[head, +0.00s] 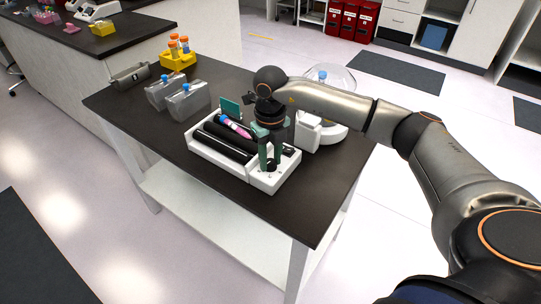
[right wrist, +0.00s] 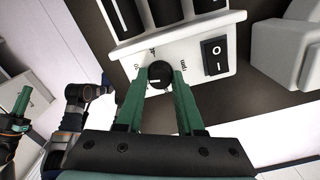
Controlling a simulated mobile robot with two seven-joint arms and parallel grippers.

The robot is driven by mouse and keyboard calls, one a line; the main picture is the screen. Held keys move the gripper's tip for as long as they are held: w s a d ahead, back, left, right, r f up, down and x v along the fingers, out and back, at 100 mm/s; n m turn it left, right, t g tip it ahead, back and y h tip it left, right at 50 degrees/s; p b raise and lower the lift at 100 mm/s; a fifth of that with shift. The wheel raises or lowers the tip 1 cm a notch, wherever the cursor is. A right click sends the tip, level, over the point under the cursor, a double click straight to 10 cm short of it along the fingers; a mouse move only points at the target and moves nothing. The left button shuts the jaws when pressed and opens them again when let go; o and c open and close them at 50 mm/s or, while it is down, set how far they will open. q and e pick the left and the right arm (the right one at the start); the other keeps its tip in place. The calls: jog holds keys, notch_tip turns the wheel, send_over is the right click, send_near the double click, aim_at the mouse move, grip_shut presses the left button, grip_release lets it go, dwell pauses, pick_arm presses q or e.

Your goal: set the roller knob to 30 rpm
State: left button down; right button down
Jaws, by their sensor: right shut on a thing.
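The white tube roller (head: 207,148) sits on the dark table top, with its black rollers showing. Its round black roller knob (right wrist: 160,74) is on the white control panel, with a pale pointer mark and small lettering around it that is too small to read. My right gripper (head: 269,160) points down at the panel end. In the right wrist view its green fingers (right wrist: 160,84) stand on either side of the knob, shut on it. My left gripper (right wrist: 20,108) shows at the left edge of that view, away from the roller; its opening is unclear.
A black rocker switch (right wrist: 214,60) is right of the knob. A pink tube with a blue cap (head: 236,127) lies on the rollers. A white device (head: 309,131) stands close to the right. Clear flasks (head: 188,103) and a yellow tube rack (head: 177,61) stand at the back left.

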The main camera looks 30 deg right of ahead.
aim_at(270, 161)
jog(key=shift+r+m+p, duration=0.1)
jog(key=shift+m+p, duration=0.3)
jog(key=shift+m, duration=1.3)
jog(key=shift+w, duration=0.1)
jog(key=c, duration=0.8)
grip_release()
notch_tip(270, 161, up, 12)
jog(key=shift+r, duration=0.25)
